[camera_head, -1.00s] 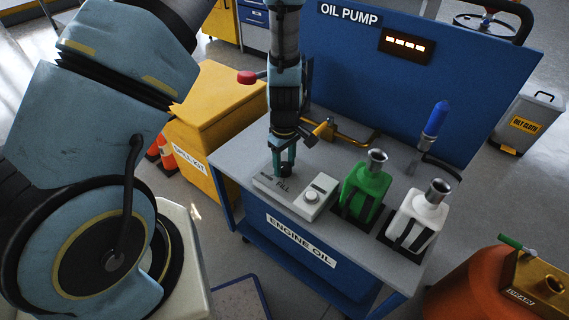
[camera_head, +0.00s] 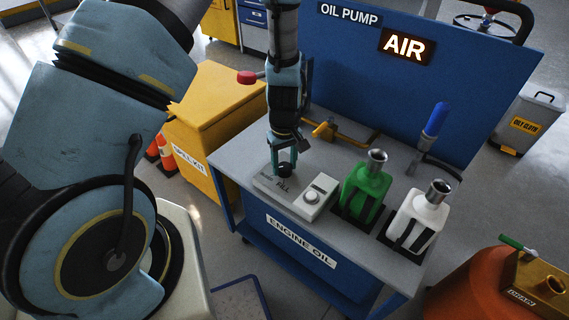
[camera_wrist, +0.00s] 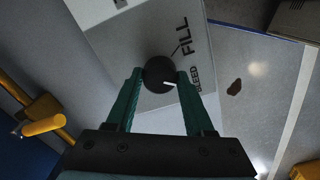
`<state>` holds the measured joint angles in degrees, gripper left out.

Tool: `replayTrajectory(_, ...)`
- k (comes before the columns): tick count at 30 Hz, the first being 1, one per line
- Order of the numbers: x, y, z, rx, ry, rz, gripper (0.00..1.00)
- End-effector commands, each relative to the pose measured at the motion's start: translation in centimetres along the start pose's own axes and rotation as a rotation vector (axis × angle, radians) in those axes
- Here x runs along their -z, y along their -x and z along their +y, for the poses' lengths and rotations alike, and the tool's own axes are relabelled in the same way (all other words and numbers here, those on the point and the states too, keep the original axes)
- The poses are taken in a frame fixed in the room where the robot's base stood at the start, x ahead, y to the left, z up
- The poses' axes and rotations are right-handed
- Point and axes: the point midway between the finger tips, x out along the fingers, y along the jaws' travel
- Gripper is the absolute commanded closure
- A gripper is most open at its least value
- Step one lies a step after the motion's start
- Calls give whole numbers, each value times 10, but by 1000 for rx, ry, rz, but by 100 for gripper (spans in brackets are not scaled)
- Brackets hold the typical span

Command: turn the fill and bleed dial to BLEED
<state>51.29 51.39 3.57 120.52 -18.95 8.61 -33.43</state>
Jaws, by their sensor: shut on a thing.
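The fill and bleed dial is a round black knob (camera_wrist: 158,72) on a light grey control box (camera_head: 268,186) on the cart top. Its white pointer mark points right, toward the BLEED label (camera_wrist: 195,79) and away from the FILL label (camera_wrist: 184,36). My gripper (camera_wrist: 159,77) is shut on the dial, with one teal finger on each side. The display (camera_head: 404,46) on the blue OIL PUMP panel reads AIR.
A green bottle (camera_head: 366,190) and a white bottle (camera_head: 418,222) stand further right. A yellow lever (camera_head: 325,130) is close behind my gripper. The cart top's left corner is bare.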

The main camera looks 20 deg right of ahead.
Motion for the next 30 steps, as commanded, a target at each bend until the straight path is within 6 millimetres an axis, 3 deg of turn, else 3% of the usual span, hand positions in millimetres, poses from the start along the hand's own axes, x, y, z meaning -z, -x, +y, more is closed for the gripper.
replayTrajectory(3,0,0,1,-1,-2,1,100)
replayTrajectory(4,0,0,1,-1,-2,1,45)
replayTrajectory(11,0,0,0,-1,0,1,19)
replayTrajectory(22,0,6,1,-1,0,1,17)
replayTrajectory(30,1,51,2,-5,-1,4,17)
